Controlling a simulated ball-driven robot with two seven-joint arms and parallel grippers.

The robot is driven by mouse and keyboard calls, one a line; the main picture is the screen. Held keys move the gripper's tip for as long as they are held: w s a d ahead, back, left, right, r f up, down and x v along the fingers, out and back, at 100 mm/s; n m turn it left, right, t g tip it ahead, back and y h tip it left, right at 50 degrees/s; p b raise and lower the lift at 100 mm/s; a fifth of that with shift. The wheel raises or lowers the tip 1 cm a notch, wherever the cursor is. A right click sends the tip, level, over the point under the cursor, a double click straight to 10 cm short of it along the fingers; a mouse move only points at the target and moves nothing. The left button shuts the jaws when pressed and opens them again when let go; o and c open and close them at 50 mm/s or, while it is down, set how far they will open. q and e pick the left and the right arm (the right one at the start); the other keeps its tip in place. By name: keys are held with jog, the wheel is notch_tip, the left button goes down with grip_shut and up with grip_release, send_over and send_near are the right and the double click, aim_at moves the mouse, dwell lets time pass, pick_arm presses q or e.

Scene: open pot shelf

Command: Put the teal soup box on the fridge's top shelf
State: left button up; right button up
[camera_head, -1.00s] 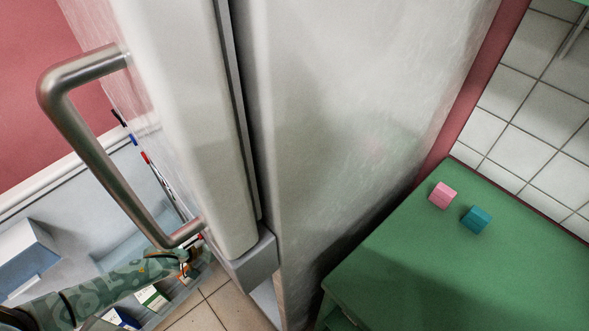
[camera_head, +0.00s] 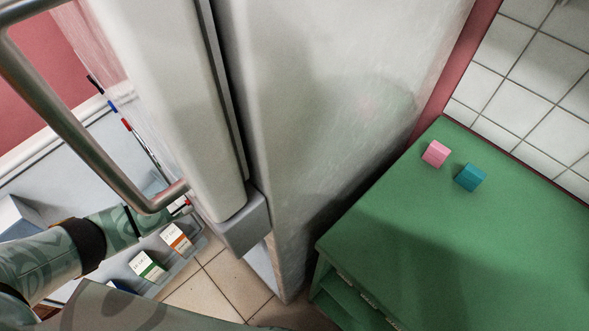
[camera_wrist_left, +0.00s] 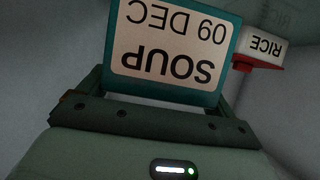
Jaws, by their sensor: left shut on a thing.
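The teal soup box (camera_wrist_left: 168,89) fills the upper middle of the left wrist view. Its cream label reads SOUP 09 DEC and appears upside down. My left gripper (camera_wrist_left: 150,108) is shut on the box. In the head view my left arm comes in from the left and reaches behind the steel handle (camera_head: 85,145); the handle and door hide its gripper and the soup box there. The fridge (camera_head: 330,110) stands in the middle, and its top shelf cannot be made out. My right gripper is not in view.
Below my left arm are an orange-marked box (camera_head: 176,239) and a green-marked box (camera_head: 147,266). A green cabinet (camera_head: 440,250) at right bears a pink cube (camera_head: 435,153) and a teal cube (camera_head: 470,177).

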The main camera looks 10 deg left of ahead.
pick_arm(q)
jog(key=shift+w+d+f+b, duration=0.4)
jog(key=shift+w+f+b, duration=0.15)
jog(key=shift+f, duration=0.25)
notch_tip(320, 180, down, 6)
jog(key=b, duration=0.3)
jog(key=shift+r, duration=0.1)
jog(key=shift+w+r, duration=0.1)
jog(key=shift+r, duration=0.2)
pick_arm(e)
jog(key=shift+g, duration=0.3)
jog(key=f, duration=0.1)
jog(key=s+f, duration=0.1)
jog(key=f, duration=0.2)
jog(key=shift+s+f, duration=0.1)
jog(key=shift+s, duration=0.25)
pick_arm(q)
jog(key=shift+f, duration=0.15)
jog(key=o, duration=1)
jog(key=shift+f, duration=0.1)
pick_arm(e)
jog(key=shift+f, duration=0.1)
